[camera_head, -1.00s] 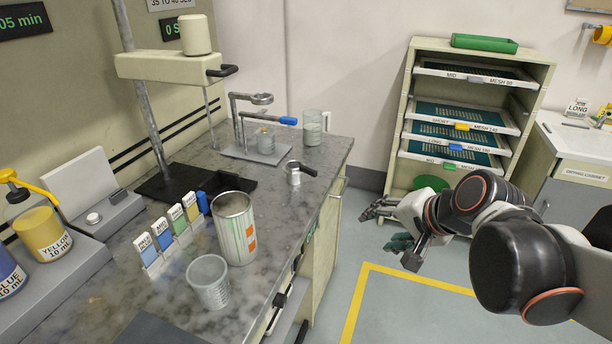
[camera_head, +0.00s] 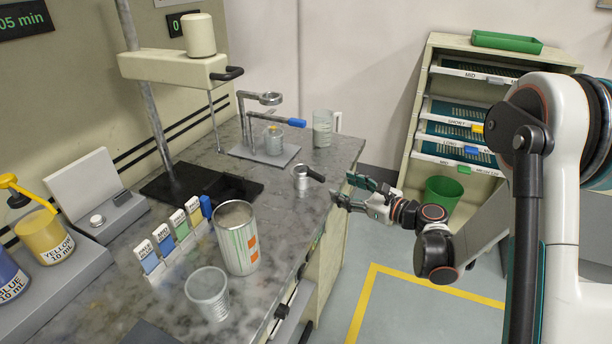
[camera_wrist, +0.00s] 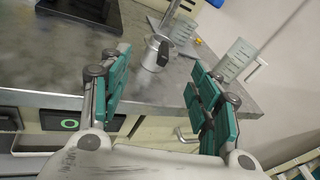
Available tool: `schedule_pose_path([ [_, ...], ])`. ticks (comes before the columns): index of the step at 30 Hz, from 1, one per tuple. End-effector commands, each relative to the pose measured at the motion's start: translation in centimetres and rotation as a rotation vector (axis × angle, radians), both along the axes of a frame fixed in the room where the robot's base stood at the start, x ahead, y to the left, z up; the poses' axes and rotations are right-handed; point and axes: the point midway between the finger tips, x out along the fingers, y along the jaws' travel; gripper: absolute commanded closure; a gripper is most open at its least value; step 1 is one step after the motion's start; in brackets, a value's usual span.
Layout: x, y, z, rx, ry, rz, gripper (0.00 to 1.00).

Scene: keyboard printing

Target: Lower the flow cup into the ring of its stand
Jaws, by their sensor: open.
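The flow cup (camera_head: 300,178), a small metal cup with a dark handle, stands upright on the grey counter near its right edge. It also shows in the wrist view (camera_wrist: 152,54), beyond and between my open fingers. The stand (camera_head: 262,150) has a metal base plate, a post and an empty ring (camera_head: 270,98) at the top, with a blue-handled lever beside it. A clear glass beaker (camera_head: 273,140) is on the plate below the ring. My gripper (camera_head: 345,191) is open and empty, just right of the flow cup at the counter edge; it also shows in the wrist view (camera_wrist: 160,98).
A large metal can (camera_head: 237,240), a clear plastic cup (camera_head: 208,294) and coloured label cards (camera_head: 165,240) stand at the front. A mixer with a dark base (camera_head: 180,190) is to the left. A glass jar (camera_head: 323,128) stands right of the stand.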

Motion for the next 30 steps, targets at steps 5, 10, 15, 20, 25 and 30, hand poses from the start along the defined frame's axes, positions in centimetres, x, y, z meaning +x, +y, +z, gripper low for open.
schedule_pose_path([
  [5, 0.7, -0.3, -1.9, 0.172, 0.069, -0.013, 0.43],
  [10, 1.1, -0.2, -2.6, 0.237, 0.096, -0.015, 0.43],
  [15, 2.5, 1.7, -2.8, 0.243, 0.100, -0.012, 0.43],
  [20, 4.5, 4.0, -2.8, 0.242, 0.099, -0.014, 0.43],
  [25, 6.0, 5.6, -2.7, 0.241, 0.098, -0.015, 0.43],
  [30, 6.6, 6.4, -2.7, 0.240, 0.097, -0.015, 0.43],
])
